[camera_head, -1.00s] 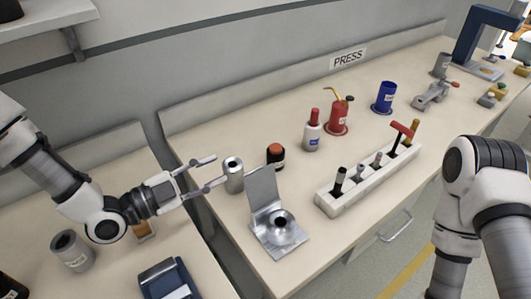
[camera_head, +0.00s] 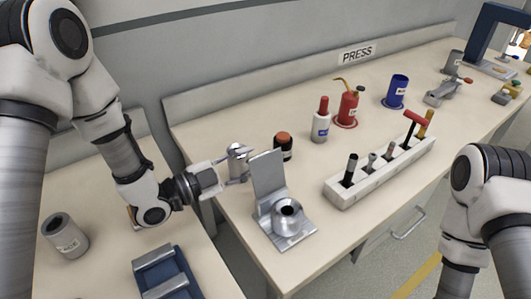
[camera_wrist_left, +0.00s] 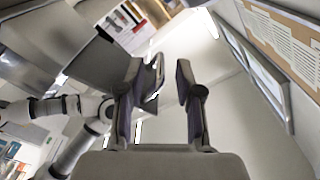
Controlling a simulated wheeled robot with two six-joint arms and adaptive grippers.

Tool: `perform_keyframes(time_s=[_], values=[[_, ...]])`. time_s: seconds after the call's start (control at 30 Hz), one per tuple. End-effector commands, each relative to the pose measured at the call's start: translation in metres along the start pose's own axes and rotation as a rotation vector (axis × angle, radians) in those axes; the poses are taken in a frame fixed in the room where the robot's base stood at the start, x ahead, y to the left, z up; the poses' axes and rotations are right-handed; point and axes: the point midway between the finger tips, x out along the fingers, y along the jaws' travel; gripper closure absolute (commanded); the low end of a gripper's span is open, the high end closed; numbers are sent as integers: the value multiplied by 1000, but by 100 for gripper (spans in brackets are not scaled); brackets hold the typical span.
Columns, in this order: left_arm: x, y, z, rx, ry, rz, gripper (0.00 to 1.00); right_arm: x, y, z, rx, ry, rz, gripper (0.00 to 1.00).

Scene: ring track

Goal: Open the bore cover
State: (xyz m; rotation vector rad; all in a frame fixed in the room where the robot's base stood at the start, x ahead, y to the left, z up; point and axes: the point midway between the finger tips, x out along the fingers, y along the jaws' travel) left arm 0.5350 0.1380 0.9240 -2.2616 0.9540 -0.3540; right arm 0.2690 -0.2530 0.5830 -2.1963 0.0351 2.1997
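The bore cover (camera_head: 268,172) is a flat grey metal plate standing upright at the back edge of a metal base (camera_head: 283,238). The round bore (camera_head: 287,209) on that base is uncovered. My left gripper (camera_head: 246,170) is just left of the cover plate, in front of a small metal cylinder (camera_head: 236,150). Whether it touches either is unclear. In the left wrist view the two fingers (camera_wrist_left: 163,82) are apart, with nothing clearly held between them. My right arm shows at the right of the head view, but its gripper is outside the frame.
A black bottle with an orange top (camera_head: 284,147) stands close behind the cover. A white rack of tools (camera_head: 380,178) is to the right. A red can (camera_head: 348,108) and blue cup (camera_head: 396,92) stand behind. The bench front right of the base is clear.

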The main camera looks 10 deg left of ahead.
Motion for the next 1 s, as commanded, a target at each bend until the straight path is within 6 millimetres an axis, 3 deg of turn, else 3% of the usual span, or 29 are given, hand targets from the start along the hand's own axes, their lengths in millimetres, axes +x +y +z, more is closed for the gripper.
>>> perform_keyframes(time_s=[0.23, 0.57, 0.67, 0.87, 1.0], values=[[43, 0, -1, 3, 2, 1, 65, -5, 0, 0, 0, 0, 0, 60], [49, 0, -1, 0, 2, -1, 65, -5, 0, 0, 0, 0, 0, 60], [49, 0, -1, 0, 2, -2, 100, -5, 0, 0, 0, 0, 0, 60], [50, -2, -2, 5, 4, -6, 100, -4, 0, 0, 0, 0, 0, 60], [50, 2, -8, 101, 6, -8, 100, 10, 0, 0, 0, 0, 0, 60]])
